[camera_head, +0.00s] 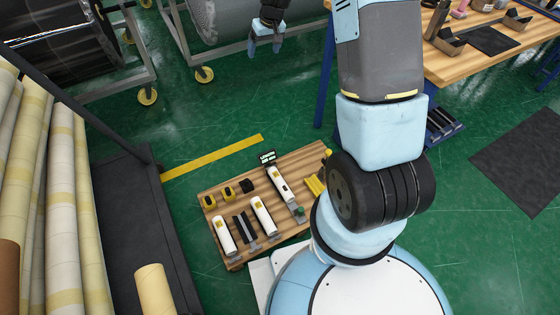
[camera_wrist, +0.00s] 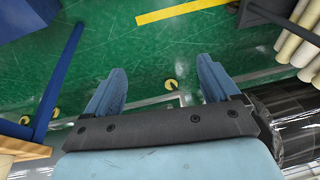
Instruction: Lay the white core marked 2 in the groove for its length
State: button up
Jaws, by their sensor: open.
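Three white cores lie on a low wooden board in the head view: a left one (camera_head: 222,231), a middle one (camera_head: 262,214) and a right one (camera_head: 279,180). Each has a small yellow and dark mark, too small to read, so I cannot tell which is marked 2. A dark narrow strip (camera_head: 243,228), perhaps an empty groove, lies between the left and middle cores. Grey pieces show at the cores' near ends. My gripper (camera_head: 264,50) is open and empty, high and far from the board; its two blue fingers also show apart in the wrist view (camera_wrist: 162,78).
The wooden board (camera_head: 285,226) also carries black and yellow items (camera_head: 229,193), a small sign (camera_head: 267,157) and yellow pieces (camera_head: 315,184). Tall wrapped rolls (camera_head: 62,190) stand at left. A workbench (camera_head: 455,65) is at upper right.

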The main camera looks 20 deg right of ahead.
jog(key=s+d+f+x, duration=0.1)
jog(key=d+x, duration=0.1)
jog(key=x, duration=1.4)
jog(key=g+h, duration=0.2)
jog(key=g, duration=0.1)
send_over(282, 183)
jog(key=w, duration=0.1)
notch_tip(282, 183, down, 44)
jog(key=f, duration=1.3)
jog(key=shift+a+f, duration=0.2)
jog(key=shift+f, duration=0.05)
jog(key=c, duration=1.2)
jog(key=shift+s+d, duration=0.15)
jog(key=shift+s, duration=0.45)
